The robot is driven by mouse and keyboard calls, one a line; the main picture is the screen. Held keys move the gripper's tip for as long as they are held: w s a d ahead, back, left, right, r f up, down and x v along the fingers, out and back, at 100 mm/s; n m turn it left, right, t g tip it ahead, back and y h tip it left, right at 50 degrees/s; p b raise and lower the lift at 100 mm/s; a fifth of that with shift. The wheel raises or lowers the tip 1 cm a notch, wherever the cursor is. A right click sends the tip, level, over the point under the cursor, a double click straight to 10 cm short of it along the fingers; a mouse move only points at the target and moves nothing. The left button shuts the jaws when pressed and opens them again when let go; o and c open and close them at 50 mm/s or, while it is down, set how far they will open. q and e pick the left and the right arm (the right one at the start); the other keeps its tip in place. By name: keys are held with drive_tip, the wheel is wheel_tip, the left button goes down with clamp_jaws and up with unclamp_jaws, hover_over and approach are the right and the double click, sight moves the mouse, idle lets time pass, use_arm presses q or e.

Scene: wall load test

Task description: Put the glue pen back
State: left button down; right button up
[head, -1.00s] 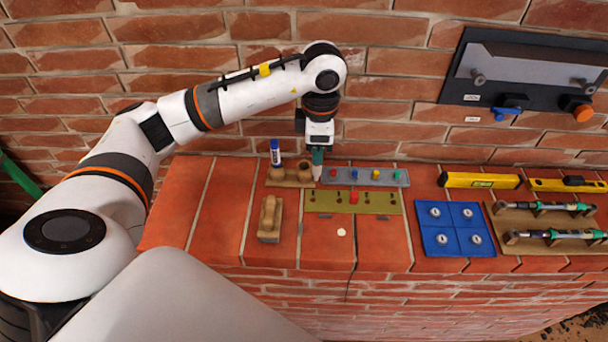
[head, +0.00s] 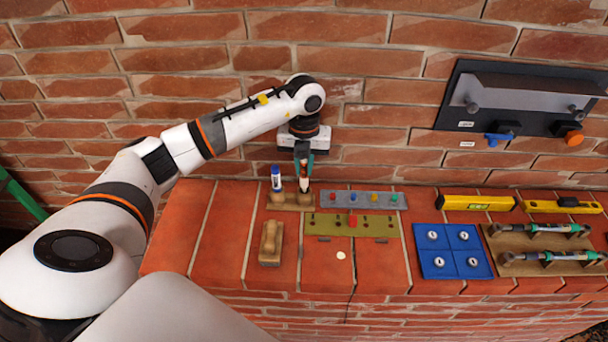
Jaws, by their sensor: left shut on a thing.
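My left gripper (head: 304,163) points down at the back of the brick ledge and is shut on the glue pen (head: 304,184). Only the lower part of the pen shows, pale and upright below the jaws. Its tip is at the right-hand hole of the small wooden holder (head: 289,206). I cannot tell whether the tip is inside the hole or just above it. A blue and white marker (head: 276,180) stands upright in the left part of the holder. My right gripper is not in view.
A grey strip with coloured knobs (head: 385,201) and an olive panel (head: 380,226) lie right of the holder. A wooden block (head: 271,244) lies in front. A blue tile board (head: 433,258) and yellow levels (head: 475,203) are farther right. The ledge's left part is clear.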

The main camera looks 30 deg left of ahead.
sight(304, 186)
use_arm(q)
wheel_tip(304, 186, down, 3)
drive_tip(key=shift+f+p, duration=0.15)
drive_tip(key=shift+p, duration=0.4)
drive_tip(key=shift+f, duration=0.35)
drive_tip(key=shift+f, duration=0.15)
drive_tip(key=c, duration=1.3)
unclamp_jaws()
drive_tip(key=shift+c, duration=0.2)
